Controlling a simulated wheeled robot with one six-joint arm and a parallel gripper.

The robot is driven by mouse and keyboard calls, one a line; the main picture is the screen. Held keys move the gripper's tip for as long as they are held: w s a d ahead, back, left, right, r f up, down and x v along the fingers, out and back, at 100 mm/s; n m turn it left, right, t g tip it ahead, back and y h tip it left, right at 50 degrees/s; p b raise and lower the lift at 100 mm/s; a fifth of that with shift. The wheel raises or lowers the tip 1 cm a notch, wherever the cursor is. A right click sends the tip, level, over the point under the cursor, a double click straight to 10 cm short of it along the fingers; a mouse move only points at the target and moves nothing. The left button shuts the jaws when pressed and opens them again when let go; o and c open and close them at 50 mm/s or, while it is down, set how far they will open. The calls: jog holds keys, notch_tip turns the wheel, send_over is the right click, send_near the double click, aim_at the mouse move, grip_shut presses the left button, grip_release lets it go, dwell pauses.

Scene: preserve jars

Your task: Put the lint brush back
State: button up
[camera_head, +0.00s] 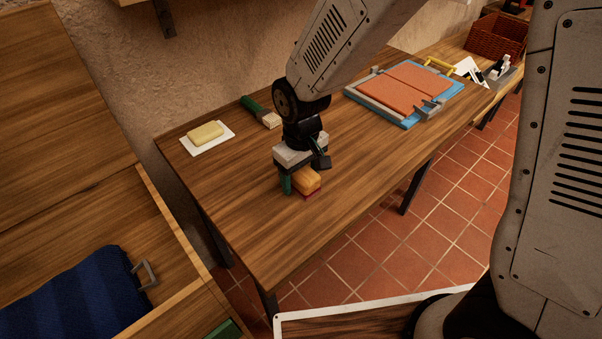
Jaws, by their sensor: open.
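A small block-shaped brush (308,183) with an orange-yellow wooden top and a red underside lies on the wooden table; it looks like the lint brush. My gripper (303,175) is over it, pointing down, with its fingers open. One finger shows at the brush's left and the other at its upper right. The gripper hides the brush's far end, and I cannot tell whether the fingers touch it.
An open wooden drawer (170,260) holds dark blue cloth (70,295). A wicker basket (495,38) stands far right.

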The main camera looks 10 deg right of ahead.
notch_tip(320, 180, up, 8)
jog(key=shift+a+r, duration=0.1)
jog(key=shift+r, duration=0.1)
jog(key=s+d+r+m, duration=0.3)
jog(key=s+d+r, duration=0.3)
jog(key=s+d, duration=0.3)
jog(key=s+d+r+m+t, duration=0.1)
jog(key=s+d+r+m, duration=0.2)
jog(key=s+d+r, duration=0.4)
jog(key=s+d, duration=0.3)
jog(key=d, duration=0.2)
jog(key=shift+s+m, duration=0.25)
jog(key=shift+m, duration=0.15)
